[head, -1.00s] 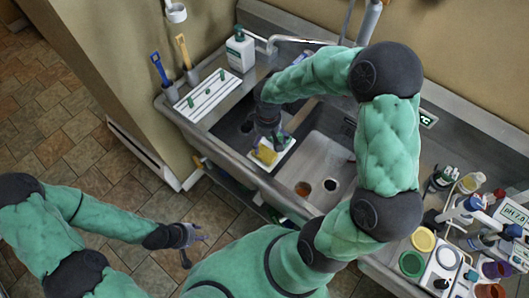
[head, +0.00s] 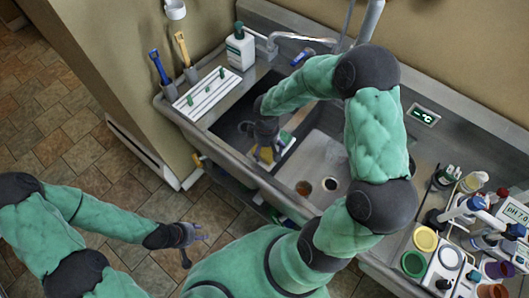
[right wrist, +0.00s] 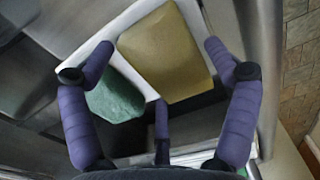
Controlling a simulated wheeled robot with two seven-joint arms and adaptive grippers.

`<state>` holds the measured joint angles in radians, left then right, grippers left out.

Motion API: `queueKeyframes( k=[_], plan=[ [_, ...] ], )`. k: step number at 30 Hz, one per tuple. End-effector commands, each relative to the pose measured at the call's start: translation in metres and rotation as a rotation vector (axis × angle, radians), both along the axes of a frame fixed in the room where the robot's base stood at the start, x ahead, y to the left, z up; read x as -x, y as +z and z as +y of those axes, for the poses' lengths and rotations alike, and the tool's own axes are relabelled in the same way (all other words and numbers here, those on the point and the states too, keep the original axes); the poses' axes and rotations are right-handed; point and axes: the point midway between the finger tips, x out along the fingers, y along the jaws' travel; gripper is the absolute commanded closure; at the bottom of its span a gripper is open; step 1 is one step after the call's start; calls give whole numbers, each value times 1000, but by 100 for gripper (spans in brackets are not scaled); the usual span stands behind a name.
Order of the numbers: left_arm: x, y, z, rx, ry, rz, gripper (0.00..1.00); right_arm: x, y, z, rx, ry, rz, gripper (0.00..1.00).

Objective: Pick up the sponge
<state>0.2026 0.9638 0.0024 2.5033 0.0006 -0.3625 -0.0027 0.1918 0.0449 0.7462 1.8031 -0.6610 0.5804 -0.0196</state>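The yellow sponge (head: 266,156) lies on a small white tray (head: 287,147) at the front of the sink, partly hidden by my right gripper in the head view. In the right wrist view the sponge (right wrist: 166,52) shows as a tan block beside a green pad (right wrist: 115,97), both on the white tray. My right gripper (head: 266,146) is just above the sponge. Its purple fingers (right wrist: 158,62) are spread and empty, one on each side of the sponge and pad; whether they touch is unclear. My left gripper (head: 191,243) is open and empty, over the floor.
A white rack (head: 208,93), two brushes (head: 161,70) and a soap bottle (head: 240,48) stand left of and behind the basin. The sink's front rim (head: 240,169) runs close to my right gripper. Bottles, jars and a pH meter (head: 514,212) crowd the right counter.

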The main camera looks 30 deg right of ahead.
Motion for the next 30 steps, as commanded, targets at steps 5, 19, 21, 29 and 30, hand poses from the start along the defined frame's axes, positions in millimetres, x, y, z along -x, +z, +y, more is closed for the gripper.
queueKeyframes(
  k=[5, 19, 21, 29, 30],
  plan=[
    [0, 0, 0, 0, 0, 0, 60, 0, 0, 0, 0, 0, 0, 41],
    [0, 2, 0, 0, 0, 0, 60, 0, 10, 0, 0, 0, -1, 41],
    [0, 4, 0, 0, 0, 0, 60, 0, 17, 0, 1, 1, -1, 41],
    [0, 12, 0, 0, 0, 0, 60, 22, 61, -3, 0, -1, -4, 41],
    [0, 13, 0, 0, 0, 0, 60, 29, 69, -4, 0, -2, -4, 41]
  ],
)
